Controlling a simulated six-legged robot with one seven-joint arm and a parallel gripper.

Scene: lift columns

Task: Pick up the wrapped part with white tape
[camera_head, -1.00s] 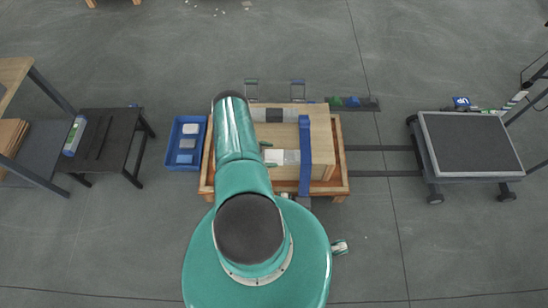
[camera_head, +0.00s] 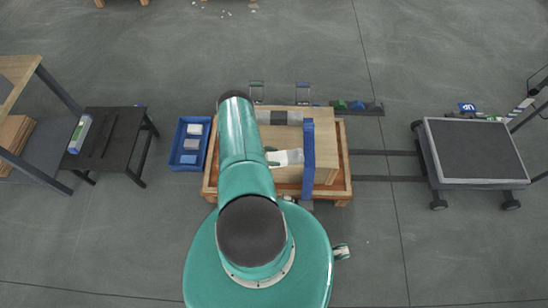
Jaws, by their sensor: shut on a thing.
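A wooden box (camera_head: 325,145) with an upright blue strap (camera_head: 308,150) stands on a wooden pallet (camera_head: 343,188). On the box, a pale wrapped part with a whitish band (camera_head: 288,157) sticks out from behind my arm, lying slightly tilted beside the blue strap. A second part, grey with a dark middle band (camera_head: 280,117), lies further back on the box. My teal arm reaches over the left side of the box and hides much of it. My gripper is hidden behind the arm, so its contact with either part does not show.
A blue bin (camera_head: 177,157) with several small blocks is left of the pallet. A dark table (camera_head: 110,150) stands further left, beside a shelf. A dark-topped cart (camera_head: 475,150) is at the right. Two dark rails (camera_head: 385,178) run towards it. Open floor lies behind.

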